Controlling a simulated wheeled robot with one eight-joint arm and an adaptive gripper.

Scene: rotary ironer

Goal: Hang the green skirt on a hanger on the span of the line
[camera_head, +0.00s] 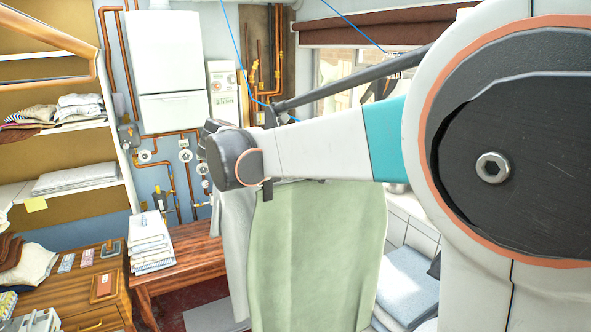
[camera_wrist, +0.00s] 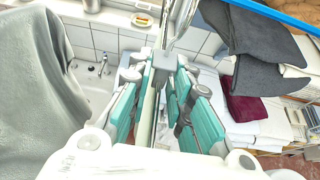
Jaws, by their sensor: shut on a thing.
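The pale green skirt (camera_head: 315,260) hangs down below my arm in the head view, its upper edge hidden behind the arm. In the wrist view my gripper (camera_wrist: 160,85) is shut on the hanger, whose metal hook (camera_wrist: 182,22) rises above the fingers. A narrow pale green strip of the skirt shows between the fingers. The blue line (camera_head: 349,21) runs across the top of the head view, partly behind my arm. It also crosses the top right of the wrist view (camera_wrist: 285,14), apart from the hook as far as I can see.
A grey garment (camera_wrist: 38,105) hangs close on the left in the wrist view; dark grey cloth (camera_wrist: 262,55) hangs at right. A sink (camera_wrist: 92,85) lies below. A wooden table (camera_head: 190,255) with folded linen (camera_head: 150,240) and shelves stand left in the head view.

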